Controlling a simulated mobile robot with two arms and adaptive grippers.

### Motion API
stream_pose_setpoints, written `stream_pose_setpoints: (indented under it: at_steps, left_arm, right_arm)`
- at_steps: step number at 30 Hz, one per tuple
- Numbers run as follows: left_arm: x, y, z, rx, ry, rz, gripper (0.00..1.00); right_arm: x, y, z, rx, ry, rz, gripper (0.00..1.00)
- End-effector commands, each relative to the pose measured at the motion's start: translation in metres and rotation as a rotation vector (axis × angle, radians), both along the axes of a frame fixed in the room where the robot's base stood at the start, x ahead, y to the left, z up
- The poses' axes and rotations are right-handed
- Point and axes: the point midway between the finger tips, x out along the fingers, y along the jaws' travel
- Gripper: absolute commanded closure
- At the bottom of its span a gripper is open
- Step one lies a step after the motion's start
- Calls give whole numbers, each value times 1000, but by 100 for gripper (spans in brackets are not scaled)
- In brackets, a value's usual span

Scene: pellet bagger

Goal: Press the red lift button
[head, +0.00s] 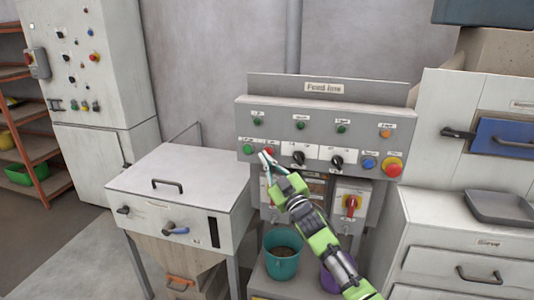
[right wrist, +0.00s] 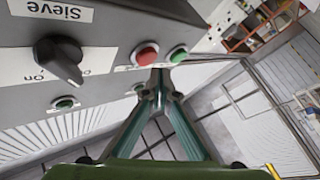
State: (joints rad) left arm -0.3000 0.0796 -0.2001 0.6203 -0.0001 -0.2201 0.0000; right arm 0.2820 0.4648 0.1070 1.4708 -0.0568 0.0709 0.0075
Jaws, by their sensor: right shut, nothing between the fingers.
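A red button (head: 269,151) sits in the lower row of the grey Feed line panel (head: 390,120), just right of a green button (head: 249,149). In the right wrist view the red button (right wrist: 146,54) and the green button (right wrist: 178,54) show side by side, upside down. My right gripper (head: 265,158) is shut and empty, its tips just below the red button. The small labels are unreadable. My left gripper is not in view.
Black selector knobs (head: 298,157), a blue button (head: 369,163) and a large red stop button (head: 392,167) lie right along the panel. A red rotary switch (head: 351,204) is below. A teal bucket (head: 283,262) stands underneath; a white cabinet (head: 180,190) stands left.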

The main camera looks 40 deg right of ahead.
Motion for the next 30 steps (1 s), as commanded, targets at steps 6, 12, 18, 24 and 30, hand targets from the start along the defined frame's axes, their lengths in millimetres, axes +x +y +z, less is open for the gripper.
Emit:
stream_pose_setpoints:
  at_steps: [6, 12, 18, 24, 30]
  left_arm:
    - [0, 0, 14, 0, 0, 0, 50]
    - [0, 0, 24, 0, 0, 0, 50]
    - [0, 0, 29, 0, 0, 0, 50]
    - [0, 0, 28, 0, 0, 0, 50]
    - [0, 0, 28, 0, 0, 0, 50]
  right_arm:
    - [-14, 17, 2, 3, 2, 1, 100]
    - [-27, 32, 2, 2, 2, 0, 100]
    - [-36, 43, 1, 2, 1, 0, 100]
    - [-38, 44, 0, 0, 0, 0, 100]
    - [-37, 44, 0, 0, 0, 0, 100]
